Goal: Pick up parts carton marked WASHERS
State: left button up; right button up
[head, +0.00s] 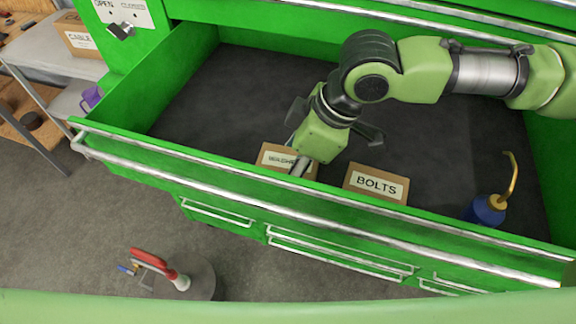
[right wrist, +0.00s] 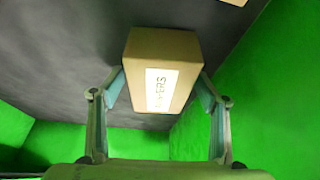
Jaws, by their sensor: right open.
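The brown WASHERS carton (head: 273,160) stands in the open green drawer, close to its front wall, partly hidden by my right gripper (head: 298,165) in the head view. In the right wrist view the carton (right wrist: 160,60) lies between the two open fingers of my right gripper (right wrist: 162,82), with part of its white label showing. The fingers are spread, one on each side of the carton; whether either touches it I cannot tell. My left gripper is not in view.
A BOLTS carton (head: 377,185) stands just right of the WASHERS carton. A blue oil can (head: 486,210) with a brass spout is at the drawer's right front. The drawer's front wall (head: 200,160) rises close by. The dark drawer floor (head: 240,90) is clear at the back left.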

jog(key=shift+a+f, duration=0.1)
jog(key=shift+f, duration=0.1)
dwell(0.3)
jog(key=c, duration=1.4)
jog(key=shift+c, duration=0.2)
jog(key=shift+r, duration=0.1)
